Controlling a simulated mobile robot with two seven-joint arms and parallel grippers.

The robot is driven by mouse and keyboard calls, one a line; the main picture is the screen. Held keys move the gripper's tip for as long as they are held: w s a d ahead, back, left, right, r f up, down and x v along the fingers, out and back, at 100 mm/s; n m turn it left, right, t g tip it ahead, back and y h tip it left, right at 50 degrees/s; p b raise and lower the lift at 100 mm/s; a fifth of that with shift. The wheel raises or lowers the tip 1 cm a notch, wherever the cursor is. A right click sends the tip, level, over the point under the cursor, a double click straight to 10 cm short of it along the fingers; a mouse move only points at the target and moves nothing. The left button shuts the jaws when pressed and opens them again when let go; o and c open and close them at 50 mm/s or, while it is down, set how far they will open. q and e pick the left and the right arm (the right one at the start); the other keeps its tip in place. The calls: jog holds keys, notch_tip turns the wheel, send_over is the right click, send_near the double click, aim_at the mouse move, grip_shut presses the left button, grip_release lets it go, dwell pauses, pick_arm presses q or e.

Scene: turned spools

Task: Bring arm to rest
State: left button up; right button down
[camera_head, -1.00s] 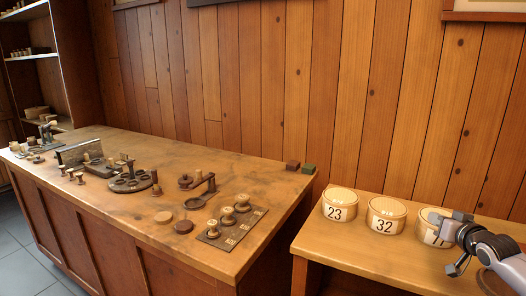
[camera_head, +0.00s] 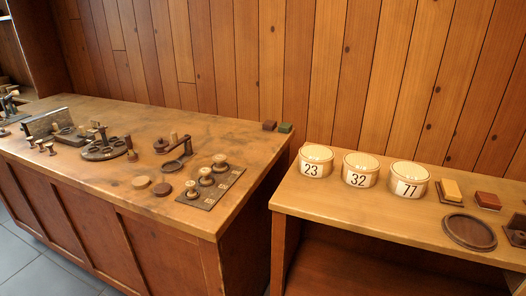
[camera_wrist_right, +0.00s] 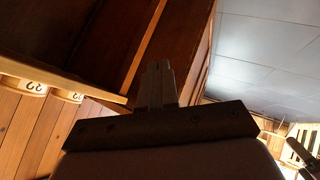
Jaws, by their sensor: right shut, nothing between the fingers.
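My right gripper (camera_wrist_right: 158,85) shows in the right wrist view, with its fingers together and nothing between them. It is in free space, apart from the wooden furniture and the grey floor behind it. Neither gripper shows in the head view now. Three pale round boxes stand upright in a row on the right bench: number 23 (camera_head: 316,161), number 32 (camera_head: 360,170) and number 77 (camera_head: 408,180).
The right bench (camera_head: 340,201) also holds a dark round tray (camera_head: 469,232), a yellow block (camera_head: 451,190) and a red-brown block (camera_head: 487,200). The larger table (camera_head: 110,185) on the left carries turned spools on a dark plate (camera_head: 211,188) and other small parts. Grey floor (camera_wrist_right: 265,75) is clear.

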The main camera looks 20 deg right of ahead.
jog(key=s+a+f+m+t, duration=0.1)
jog(key=a+m, duration=0.6)
jog(key=a, duration=0.7)
jog(key=shift+a+f+m+y, duration=0.2)
jog(key=shift+a+m+y, duration=0.1)
jog(key=shift+a, duration=0.05)
